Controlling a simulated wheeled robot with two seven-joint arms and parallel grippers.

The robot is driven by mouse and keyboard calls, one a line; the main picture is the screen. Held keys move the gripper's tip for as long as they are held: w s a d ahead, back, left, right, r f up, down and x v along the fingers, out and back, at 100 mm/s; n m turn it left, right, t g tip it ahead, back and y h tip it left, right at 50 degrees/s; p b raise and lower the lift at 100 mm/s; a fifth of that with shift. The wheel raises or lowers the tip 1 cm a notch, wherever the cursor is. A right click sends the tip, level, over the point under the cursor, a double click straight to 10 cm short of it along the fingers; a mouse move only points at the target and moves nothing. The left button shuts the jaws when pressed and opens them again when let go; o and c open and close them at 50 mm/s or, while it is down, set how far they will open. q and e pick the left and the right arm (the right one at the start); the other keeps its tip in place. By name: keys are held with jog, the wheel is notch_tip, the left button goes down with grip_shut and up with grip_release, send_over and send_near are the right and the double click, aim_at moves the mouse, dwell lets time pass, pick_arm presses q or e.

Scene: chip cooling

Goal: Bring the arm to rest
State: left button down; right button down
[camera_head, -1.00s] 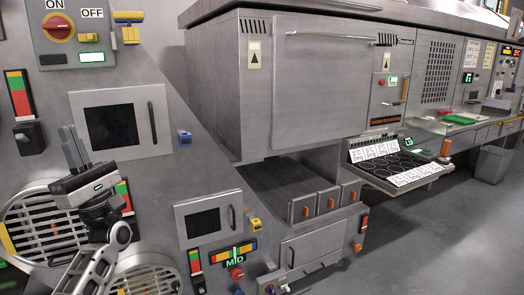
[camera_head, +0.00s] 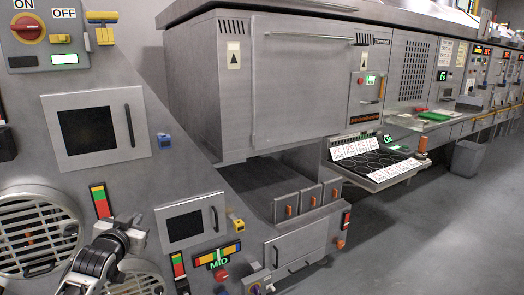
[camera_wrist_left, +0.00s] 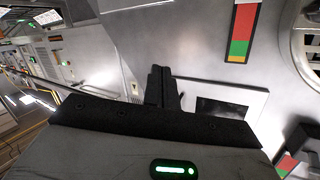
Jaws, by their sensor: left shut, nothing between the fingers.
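My left arm (camera_head: 98,262) comes in at the bottom left of the head view, in front of the grey machine panel. Its wrist end, with my left gripper (camera_head: 128,222), is small and dark there, and the fingers are hard to make out. In the left wrist view the two black fingers of my left gripper (camera_wrist_left: 163,86) are pressed together with nothing between them. They stand before the grey panel and a dark-windowed door. My right gripper is not in view.
The panel carries a round vent grille (camera_head: 35,240), a dark-windowed door (camera_head: 95,130) and a red rotary switch (camera_head: 28,27). A large metal cabinet (camera_head: 290,85) overhangs behind. A tray with white cards (camera_head: 383,178) juts out at right.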

pick_arm(q)
jog(key=s+d+f+g+h, duration=0.1)
jog(key=s+d+f, duration=0.4)
jog(key=s, duration=0.4)
jog(key=s+d+f+g+h, duration=0.1)
jog(key=s+d+f, duration=0.4)
jog(key=s, duration=0.4)
jog(key=s+d+f+g+h, duration=0.2)
jog(key=s+d+f, duration=0.3)
jog(key=s+f, duration=0.2)
jog(key=shift+s+d+f, duration=0.3)
jog(key=shift+s, duration=0.9)
jog(key=c, duration=2)
grip_release()
jog(key=shift+g+h, duration=0.4)
jog(key=shift+g, duration=0.1)
jog(key=s+d, duration=0.1)
jog(key=s, duration=0.4)
jog(key=s+d, duration=0.1)
jog(key=s, duration=0.1)
jog(key=shift+s+d, duration=0.25)
jog(key=shift+d, duration=0.05)
jog(key=o, duration=0.5)
jog(key=shift+s+d+r, duration=0.1)
jog(key=shift+s, duration=0.2)
